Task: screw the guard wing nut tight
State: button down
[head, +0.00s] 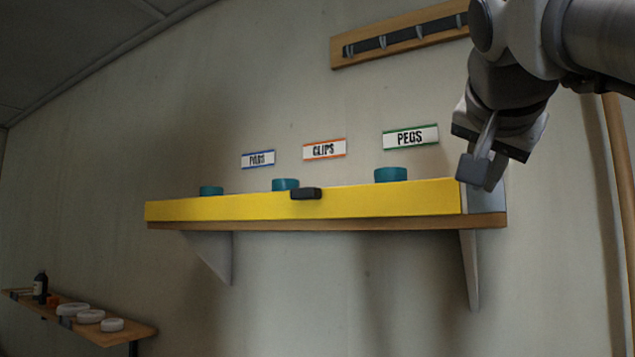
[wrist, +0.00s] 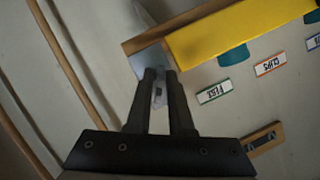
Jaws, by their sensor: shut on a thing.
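The yellow guard (head: 320,205) runs along the front of a wooden wall shelf (head: 320,226). A dark block-like handle (head: 305,193) is on its upper edge near the middle. A pale grey end plate (head: 487,200) closes the shelf's right end and also shows in the wrist view (wrist: 150,58). My gripper (head: 482,170) is at this plate, its fingers angled down to it. In the wrist view my gripper (wrist: 161,73) is shut on a small pale grey piece, the wing nut (wrist: 158,97), which is mostly hidden between the fingers.
Teal round containers (head: 390,174) stand behind the guard under the PADS, CLIPS and PEGS labels (head: 410,137). A hook rail (head: 400,38) hangs above. A lower shelf (head: 125,335) with white dishes is at left. A wooden pole (head: 618,180) stands at right.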

jog(key=shift+r, duration=0.15)
jog(key=c, duration=0.8)
grip_release()
jog(key=shift+c, duration=0.2)
